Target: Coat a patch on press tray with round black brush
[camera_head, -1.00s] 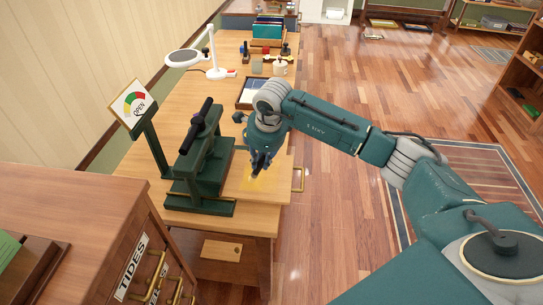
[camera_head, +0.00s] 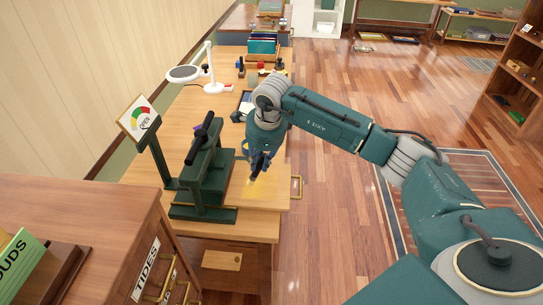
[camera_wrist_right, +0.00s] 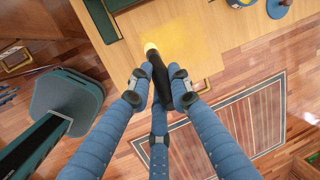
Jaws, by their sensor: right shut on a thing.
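My right gripper (camera_head: 258,163) is above the press tray and shut on the round black brush. In the right wrist view, the fingers (camera_wrist_right: 160,92) close around the black handle of the brush (camera_wrist_right: 157,72), and its pale yellow round tip (camera_wrist_right: 150,47) points at the tray. The press tray (camera_head: 240,196) is a light wooden board beside the green press (camera_head: 205,175). A yellow patch (camera_wrist_right: 185,40) shows on the tray near the brush tip; it also shows in the head view (camera_head: 253,188). I cannot tell whether the tip touches the board. My left gripper is not in view.
A dial sign reading OPEN (camera_head: 139,118) stands left of the press. A white magnifier lamp (camera_head: 211,80) and several small items stand farther back on the table. A wooden cabinet labelled TIDES (camera_head: 75,215) is at the front left.

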